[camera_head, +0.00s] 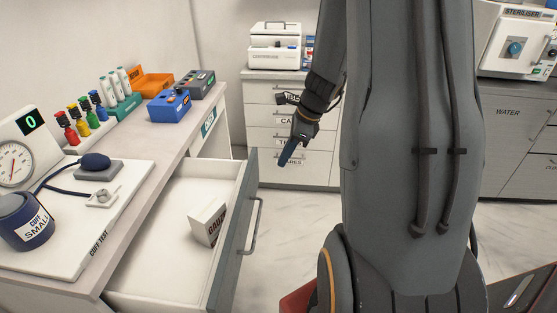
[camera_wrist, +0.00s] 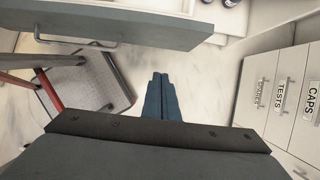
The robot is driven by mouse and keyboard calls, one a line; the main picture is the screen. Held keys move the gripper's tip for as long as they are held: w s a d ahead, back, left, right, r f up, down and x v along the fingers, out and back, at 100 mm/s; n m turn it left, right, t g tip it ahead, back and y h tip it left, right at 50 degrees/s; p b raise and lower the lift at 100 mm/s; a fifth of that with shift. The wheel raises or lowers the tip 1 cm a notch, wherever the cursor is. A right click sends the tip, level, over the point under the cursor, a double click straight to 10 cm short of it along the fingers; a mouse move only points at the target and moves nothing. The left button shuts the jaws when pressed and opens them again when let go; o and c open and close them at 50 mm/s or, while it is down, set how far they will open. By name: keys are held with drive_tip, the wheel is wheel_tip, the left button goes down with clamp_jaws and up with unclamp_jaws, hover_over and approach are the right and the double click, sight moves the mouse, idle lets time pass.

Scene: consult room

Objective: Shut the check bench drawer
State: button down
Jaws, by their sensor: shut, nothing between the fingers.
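The check bench drawer (camera_head: 140,279) is pulled well out of the bench, with a grey-blue front (camera_head: 234,232) and a metal bar handle (camera_head: 252,227). A white box labelled GAUZE (camera_head: 208,222) stands inside it. The drawer front also shows across the top of the wrist view (camera_wrist: 125,27), with its handle (camera_wrist: 75,42). My gripper (camera_head: 286,160) is shut and empty. In the head view it is beyond the drawer's far end, on the outer side of the front, and pointing down. Its blue fingers (camera_wrist: 158,98) are together in the wrist view, apart from the drawer front and handle.
A labelled drawer cabinet (camera_head: 290,130) stands at the back, and also at the wrist view's right (camera_wrist: 290,100). A red-framed item (camera_wrist: 50,95) is at left there. Pale floor lies between.

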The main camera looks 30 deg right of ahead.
drive_tip(key=w+a+f+p, duration=0.1)
drive_tip(key=w+a+f, duration=0.3)
drive_tip(key=f, duration=0.3)
drive_tip(key=shift+a+p, duration=0.35)
drive_tip(key=shift+a, duration=0.5)
drive_tip(key=shift+f, duration=0.1)
